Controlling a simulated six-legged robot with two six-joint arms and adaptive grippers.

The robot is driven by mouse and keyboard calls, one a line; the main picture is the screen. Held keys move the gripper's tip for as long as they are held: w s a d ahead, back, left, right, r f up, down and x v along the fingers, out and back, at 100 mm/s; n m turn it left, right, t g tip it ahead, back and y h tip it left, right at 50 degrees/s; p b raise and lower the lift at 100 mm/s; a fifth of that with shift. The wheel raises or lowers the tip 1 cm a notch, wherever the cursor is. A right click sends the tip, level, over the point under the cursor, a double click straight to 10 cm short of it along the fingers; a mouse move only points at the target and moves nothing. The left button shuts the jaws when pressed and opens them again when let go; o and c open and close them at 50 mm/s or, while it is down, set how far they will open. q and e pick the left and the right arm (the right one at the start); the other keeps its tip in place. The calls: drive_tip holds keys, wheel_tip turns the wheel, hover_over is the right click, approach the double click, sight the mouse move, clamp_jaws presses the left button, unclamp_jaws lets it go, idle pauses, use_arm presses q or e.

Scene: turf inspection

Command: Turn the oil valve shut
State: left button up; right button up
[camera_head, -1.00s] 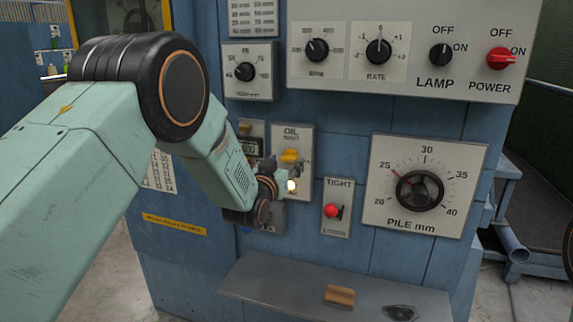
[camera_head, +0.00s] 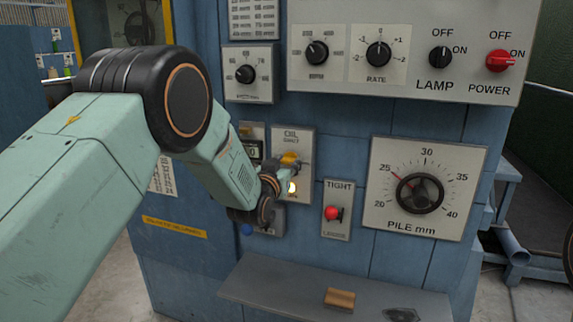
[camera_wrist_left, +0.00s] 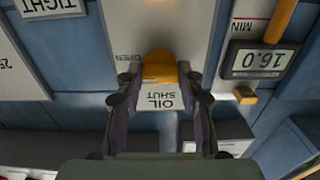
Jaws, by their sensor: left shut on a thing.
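The oil valve's yellow handle (camera_head: 289,158) is on a pale plate (camera_head: 306,140) marked OIL and SHUT at the top. In the left wrist view, which is upside down, the yellow handle (camera_wrist_left: 160,66) lies between two dark fingers, with OPEN lettered on the plate's far side. My left gripper (camera_head: 287,168) reaches the plate from the left and is shut on the handle. Its wrist and fingers hide part of the plate, so the handle's exact angle is hard to tell. A small lamp (camera_head: 292,188) glows below the handle. My right gripper is not in view.
A red-knobbed TIGHT lever (camera_head: 333,213) and the PILE dial (camera_head: 420,193) sit to the right. A digital readout (camera_wrist_left: 262,60) is beside the valve plate. A grey shelf (camera_head: 270,283) with a wooden block (camera_head: 340,298) juts out below. Knobs and switches line the panel above.

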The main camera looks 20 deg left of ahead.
use_arm(q)
drive_tip(key=c, duration=0.3)
drive_tip(key=shift+n, duration=0.3)
drive_tip(key=n+p, duration=0.1)
drive_tip(key=n, duration=0.2)
drive_tip(key=shift+r+n, duration=0.1)
drive_tip(key=shift+n, duration=0.2)
drive_tip(key=n+p, duration=0.1)
drive_tip(key=n, duration=0.3)
drive_tip(key=shift+n, duration=0.3)
drive_tip(key=n+p, duration=0.1)
drive_tip(key=n, duration=0.3)
drive_tip(key=shift+n+p, duration=0.6)
drive_tip(key=shift+n, duration=1.9)
